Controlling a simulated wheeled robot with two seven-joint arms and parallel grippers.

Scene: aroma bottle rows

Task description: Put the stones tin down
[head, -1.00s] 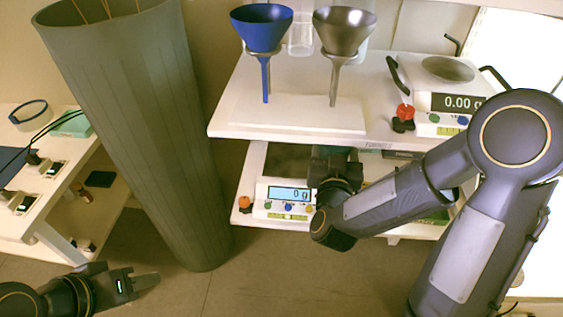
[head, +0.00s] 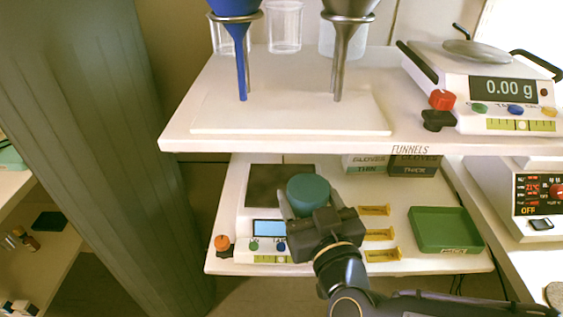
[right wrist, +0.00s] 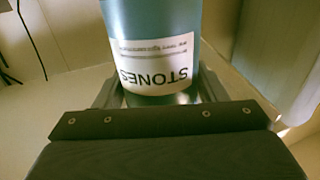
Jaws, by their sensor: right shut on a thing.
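The stones tin is a teal cylinder (head: 308,190). In the right wrist view it (right wrist: 155,30) carries a white label reading STONES, upside down in the picture. My right gripper (head: 310,205) is shut on the tin, one finger on each side. In the head view the tin is over or just beside the right edge of the lower scale (head: 262,200). I cannot tell whether its base touches anything; the gripper hides it. My left gripper is out of view.
Three yellow holders (head: 378,234) and a green tray (head: 445,230) stand on the lower shelf (head: 470,262) to the right. Glove boxes (head: 413,164) stand behind. The upper shelf (head: 290,143) with funnels overhangs the lower shelf's back. A large grey column (head: 90,150) stands left.

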